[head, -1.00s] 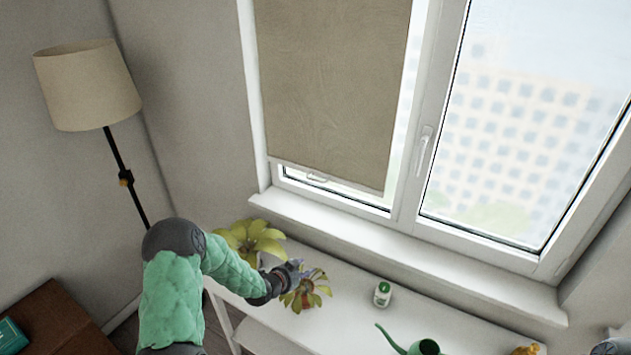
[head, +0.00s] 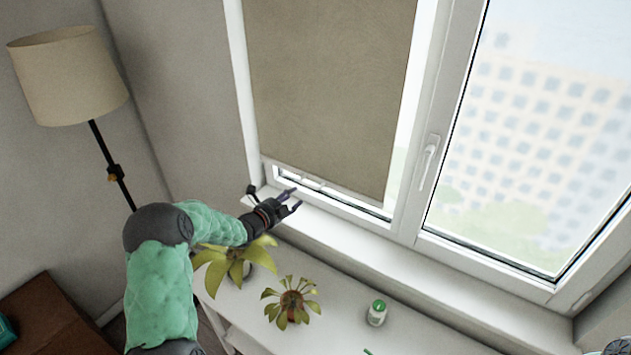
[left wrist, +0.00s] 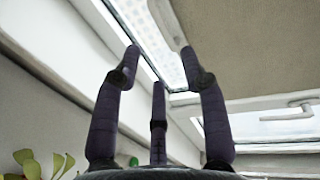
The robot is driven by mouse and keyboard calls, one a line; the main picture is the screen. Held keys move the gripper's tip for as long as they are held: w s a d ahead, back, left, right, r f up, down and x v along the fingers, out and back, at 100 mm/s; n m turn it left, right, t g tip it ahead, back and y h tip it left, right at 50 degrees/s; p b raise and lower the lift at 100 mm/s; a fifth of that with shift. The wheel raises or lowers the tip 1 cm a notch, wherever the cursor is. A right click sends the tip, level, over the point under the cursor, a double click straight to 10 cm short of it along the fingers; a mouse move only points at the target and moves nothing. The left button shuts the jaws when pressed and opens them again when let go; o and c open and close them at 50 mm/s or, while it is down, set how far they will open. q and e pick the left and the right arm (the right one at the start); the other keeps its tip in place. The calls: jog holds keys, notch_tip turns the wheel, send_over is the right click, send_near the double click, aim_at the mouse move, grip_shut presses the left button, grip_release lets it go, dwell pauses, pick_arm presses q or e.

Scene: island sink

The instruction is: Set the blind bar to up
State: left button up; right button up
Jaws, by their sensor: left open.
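The beige roller blind (head: 330,90) hangs down over the left window pane. Its pale blind bar (head: 345,188) runs along the lower edge, near the bottom of the pane, with a small light handle at its left part. My left gripper (head: 295,198) is open and empty, just below and left of that handle, above the sill. I see no contact. In the left wrist view, the spread dark fingers of my left gripper (left wrist: 159,65) point toward the window, with the blind (left wrist: 250,45) at upper right.
The white windowsill (head: 420,262) runs beneath the window. On the white table below stand a yellow-green plant (head: 232,265) under my left forearm, a smaller potted plant (head: 290,304) and a green-capped jar (head: 377,313). A floor lamp (head: 68,75) stands at left.

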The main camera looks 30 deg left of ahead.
aim_at(308, 186)
pick_arm(q)
jog(key=x, duration=1)
jog(key=shift+w+p, duration=0.15)
jog(key=shift+p, duration=0.25)
grip_shut()
